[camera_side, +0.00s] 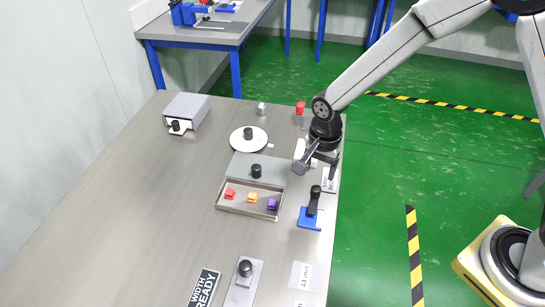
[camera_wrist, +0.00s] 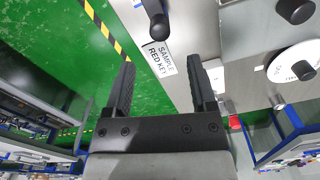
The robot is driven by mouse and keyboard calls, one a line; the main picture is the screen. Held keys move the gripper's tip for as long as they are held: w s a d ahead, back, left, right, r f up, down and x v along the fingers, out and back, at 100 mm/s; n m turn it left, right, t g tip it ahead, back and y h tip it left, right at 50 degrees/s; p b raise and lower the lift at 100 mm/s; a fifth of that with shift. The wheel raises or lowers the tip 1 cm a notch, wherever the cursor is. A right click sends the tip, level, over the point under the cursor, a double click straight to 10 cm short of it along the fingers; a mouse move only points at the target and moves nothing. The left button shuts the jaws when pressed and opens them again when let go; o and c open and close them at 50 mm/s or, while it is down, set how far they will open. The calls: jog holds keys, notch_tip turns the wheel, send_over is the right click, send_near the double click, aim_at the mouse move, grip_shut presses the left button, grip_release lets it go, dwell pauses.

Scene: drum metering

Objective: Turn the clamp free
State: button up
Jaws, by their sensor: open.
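The likely clamp is a black upright handle (camera_side: 314,200) on a blue base (camera_side: 309,220) near the table's right edge. Whether the clamp is tight or loose cannot be told.
A label reading "SAMPLE RED KEY" (camera_wrist: 160,58) lies near the fingertips. A tray (camera_side: 249,209) with red, orange and purple pieces, a grey lid (camera_side: 271,169) and a white disc (camera_side: 238,142), both with black knobs, stand left of my gripper.

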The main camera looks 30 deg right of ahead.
aim_at(316, 188)
jog(key=shift+f, duration=3.85)
grip_shut()
